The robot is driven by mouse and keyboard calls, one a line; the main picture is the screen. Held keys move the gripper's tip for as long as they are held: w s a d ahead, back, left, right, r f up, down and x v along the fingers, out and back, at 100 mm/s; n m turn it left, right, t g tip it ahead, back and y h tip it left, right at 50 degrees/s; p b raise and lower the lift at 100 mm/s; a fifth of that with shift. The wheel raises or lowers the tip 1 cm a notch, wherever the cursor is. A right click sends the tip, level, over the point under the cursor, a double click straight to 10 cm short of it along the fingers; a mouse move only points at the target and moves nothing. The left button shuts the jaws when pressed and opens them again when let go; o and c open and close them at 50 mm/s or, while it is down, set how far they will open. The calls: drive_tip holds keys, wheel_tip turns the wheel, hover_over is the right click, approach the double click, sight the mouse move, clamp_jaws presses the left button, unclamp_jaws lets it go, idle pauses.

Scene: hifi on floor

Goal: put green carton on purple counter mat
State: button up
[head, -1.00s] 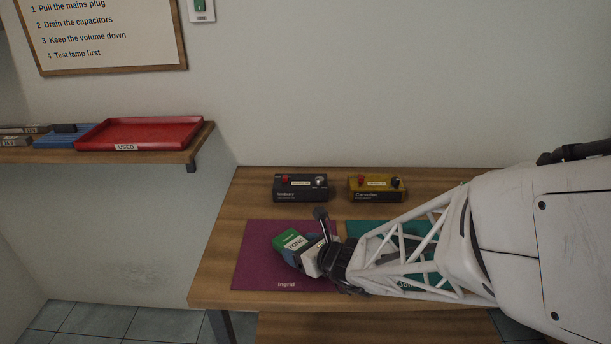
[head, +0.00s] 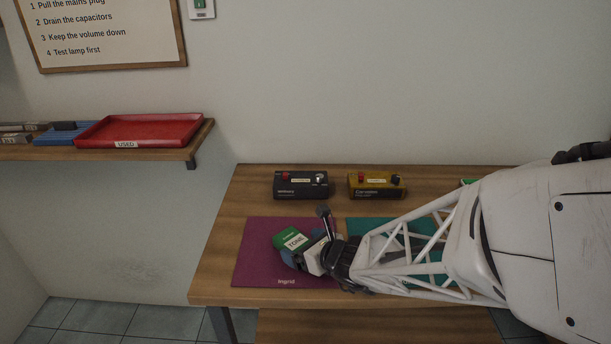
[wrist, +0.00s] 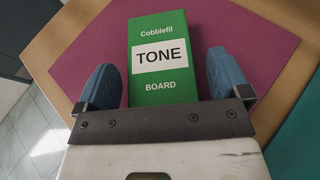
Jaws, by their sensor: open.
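The green carton (head: 291,239), with a white label reading "TONE", is over the purple counter mat (head: 258,268) in the head view. In the wrist view the green carton (wrist: 160,28) lies between the blue finger pads of my gripper (wrist: 167,82), with a gap on each side. The purple mat (wrist: 235,30) spreads under and around it there. My gripper (head: 302,252) is open around the carton's near end. The carton appears to rest on the mat, label up. Its near end is partly hidden by my gripper.
A teal mat (head: 362,226) lies to the right, partly under my arm. A black box (head: 300,187) and a yellow box (head: 376,187) with knobs stand at the table's back. A red tray (head: 140,130) sits on a wall shelf at left. The table's left edge is close to the purple mat.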

drive_tip(key=shift+v, duration=5.55)
drive_tip(key=shift+f, duration=0.1)
drive_tip(key=shift+s, duration=0.1)
drive_tip(key=shift+s+a+r+n, duration=0.1)
drive_tip(key=shift+s+r+n, duration=0.15)
drive_tip(key=shift+r+n, duration=0.35)
drive_tip(key=s+r+n+g+h, duration=0.1)
drive_tip(key=s+r+n+g, duration=0.55)
drive_tip(key=n, duration=0.65)
drive_tip(key=s+d+r+n+h, duration=0.4)
drive_tip(key=s+d+n+h, duration=0.4)
drive_tip(key=d+n, duration=0.4)
drive_tip(key=shift+s+d+n+h, duration=0.15)
drive_tip(key=shift+d+n+h, duration=0.15)
